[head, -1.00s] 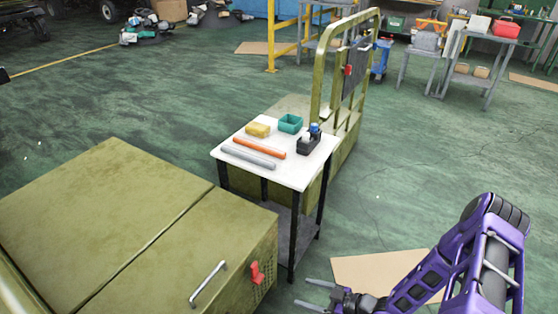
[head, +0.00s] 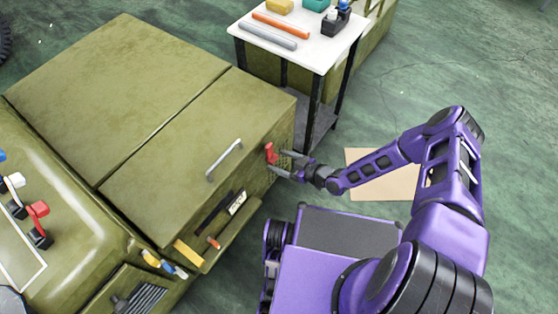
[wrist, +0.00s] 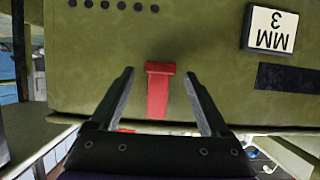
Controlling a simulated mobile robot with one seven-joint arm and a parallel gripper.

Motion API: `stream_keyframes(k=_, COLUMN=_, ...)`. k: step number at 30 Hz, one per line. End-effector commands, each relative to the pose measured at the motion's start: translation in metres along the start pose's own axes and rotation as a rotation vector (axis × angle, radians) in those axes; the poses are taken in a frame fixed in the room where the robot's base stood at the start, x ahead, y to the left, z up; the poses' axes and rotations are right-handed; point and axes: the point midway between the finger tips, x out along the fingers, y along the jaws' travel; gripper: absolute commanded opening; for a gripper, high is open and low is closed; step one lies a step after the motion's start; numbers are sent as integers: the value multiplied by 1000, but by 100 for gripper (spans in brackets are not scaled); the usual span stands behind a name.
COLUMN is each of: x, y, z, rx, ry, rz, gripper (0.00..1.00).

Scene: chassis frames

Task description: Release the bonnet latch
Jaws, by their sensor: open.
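The red bonnet latch (head: 270,153) sits on the front face of the olive bonnet (head: 200,150), near its right corner. It also shows in the wrist view (wrist: 159,90), between my two fingers. My gripper (head: 287,164) is open in front of it, with one fingertip on each side. In the wrist view my gripper (wrist: 157,85) shows clear gaps between each finger and the latch. A metal handle (head: 224,160) lies on the bonnet top beside the latch.
A white-topped table (head: 310,52) with rods and small bins stands beyond the bonnet's corner, close to my arm. Several red, white and blue levers (head: 38,215) stand on the left. A plate marked "MM 3" (wrist: 271,29) is on the olive face. Green floor is open at right.

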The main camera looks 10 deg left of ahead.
Motion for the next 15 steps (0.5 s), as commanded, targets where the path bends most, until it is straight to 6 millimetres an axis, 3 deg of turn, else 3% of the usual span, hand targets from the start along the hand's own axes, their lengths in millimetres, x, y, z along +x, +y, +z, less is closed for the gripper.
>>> stream_keyframes(k=12, x=9, y=0, z=0, rx=1, ry=-1, rz=0, gripper=80)
stream_keyframes(k=15, x=9, y=0, z=0, rx=1, ry=0, rz=0, gripper=62)
